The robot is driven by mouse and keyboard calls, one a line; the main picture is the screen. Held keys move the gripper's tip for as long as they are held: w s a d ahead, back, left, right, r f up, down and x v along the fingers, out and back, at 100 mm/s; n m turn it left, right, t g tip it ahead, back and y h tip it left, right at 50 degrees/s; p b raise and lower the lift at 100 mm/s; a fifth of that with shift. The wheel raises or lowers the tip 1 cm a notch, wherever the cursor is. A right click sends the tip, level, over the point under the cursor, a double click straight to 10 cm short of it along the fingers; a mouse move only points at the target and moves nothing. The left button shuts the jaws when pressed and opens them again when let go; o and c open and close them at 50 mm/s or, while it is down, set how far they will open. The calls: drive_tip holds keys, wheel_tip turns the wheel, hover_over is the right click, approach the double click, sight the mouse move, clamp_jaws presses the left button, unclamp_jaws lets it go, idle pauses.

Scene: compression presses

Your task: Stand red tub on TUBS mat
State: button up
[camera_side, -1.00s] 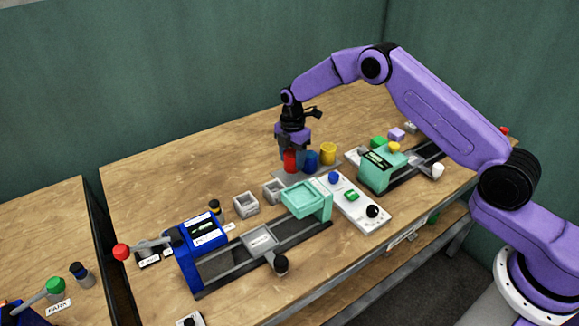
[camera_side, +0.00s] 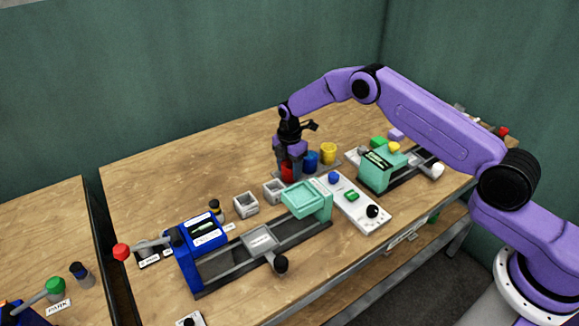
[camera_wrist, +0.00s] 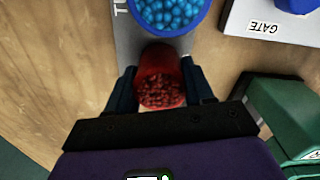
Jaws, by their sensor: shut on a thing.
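The red tub (camera_side: 287,171), filled with red bits in the wrist view (camera_wrist: 160,90), is between the fingers of my gripper (camera_side: 288,162), which is shut on it.
Two grey open boxes (camera_side: 246,205) and a teal press (camera_side: 305,198) stand in front of the gripper. Bare wood is free behind and left.

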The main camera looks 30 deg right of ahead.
sight(289, 164)
drive_tip(key=o, duration=1.2)
drive_tip(key=shift+c, duration=0.2)
wheel_tip(289, 164, up, 12)
drive_tip(key=shift+r, duration=0.15)
